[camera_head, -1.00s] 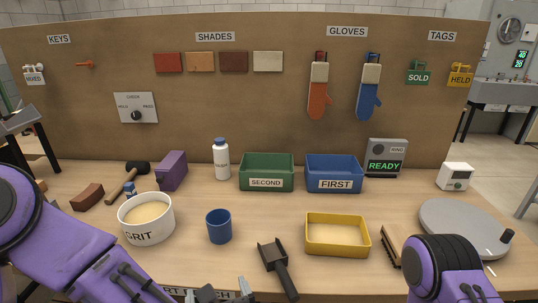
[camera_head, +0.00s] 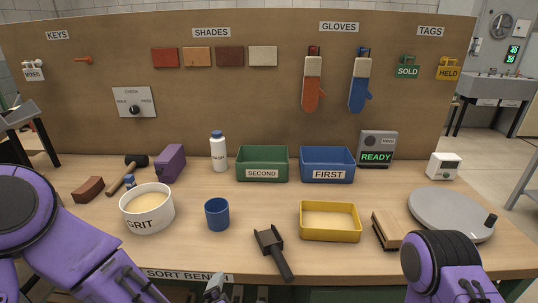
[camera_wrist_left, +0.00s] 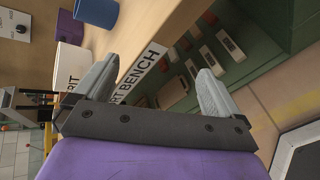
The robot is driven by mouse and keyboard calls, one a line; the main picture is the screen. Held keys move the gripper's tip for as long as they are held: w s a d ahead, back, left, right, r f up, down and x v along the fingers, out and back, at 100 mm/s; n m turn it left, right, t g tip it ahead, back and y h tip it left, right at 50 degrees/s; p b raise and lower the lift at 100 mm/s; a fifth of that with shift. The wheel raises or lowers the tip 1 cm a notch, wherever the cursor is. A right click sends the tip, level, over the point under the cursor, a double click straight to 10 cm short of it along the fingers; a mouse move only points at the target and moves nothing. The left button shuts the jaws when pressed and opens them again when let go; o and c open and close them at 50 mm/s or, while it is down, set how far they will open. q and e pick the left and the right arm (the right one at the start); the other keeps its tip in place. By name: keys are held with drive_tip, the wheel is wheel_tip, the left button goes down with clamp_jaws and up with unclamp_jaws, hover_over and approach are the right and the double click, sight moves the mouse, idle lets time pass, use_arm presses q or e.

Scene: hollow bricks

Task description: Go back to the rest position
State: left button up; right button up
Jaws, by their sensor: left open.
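My left arm comes in from the lower left of the head view. Its gripper (camera_head: 216,289) shows only partly at the bottom edge, in front of the bench's front edge. In the left wrist view the two grey fingers (camera_wrist_left: 155,85) are spread wide apart with nothing between them. The "SORT BENCH" front edge (camera_wrist_left: 140,72) lies beyond them. My right arm shows at the lower right of the head view, and its gripper is out of frame.
The bench (camera_head: 255,215) holds a white grit tub (camera_head: 147,221), a blue cup (camera_head: 217,214), a black scoop (camera_head: 272,245), a yellow tray (camera_head: 329,235), and green (camera_head: 262,153) and blue (camera_head: 327,154) bins. A grey turntable (camera_head: 450,213) is at right. Shelves (camera_wrist_left: 215,50) show beneath the bench.

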use_arm(q)
drive_tip(key=s+a+f+m+g, duration=0.2)
drive_tip(key=a+f+m, duration=0.1)
drive_tip(key=f+m, duration=0.25)
drive_tip(key=s+a+f+m+g, duration=0.1)
drive_tip(key=s+a+f+m, duration=0.1)
drive_tip(key=f+m, duration=0.3)
drive_tip(key=s+a+f+m+g+y, duration=0.2)
drive_tip(key=s+a+f+m+g, duration=0.3)
drive_tip(key=s+a+f, duration=0.8)
drive_tip(key=s+a+m, duration=0.1)
drive_tip(key=a, duration=0.2)
drive_tip(key=shift+s+a+f+g, duration=0.2)
drive_tip(key=shift+s+g, duration=0.1)
drive_tip(key=shift+s, duration=0.05)
drive_tip(key=shift+m, duration=0.25)
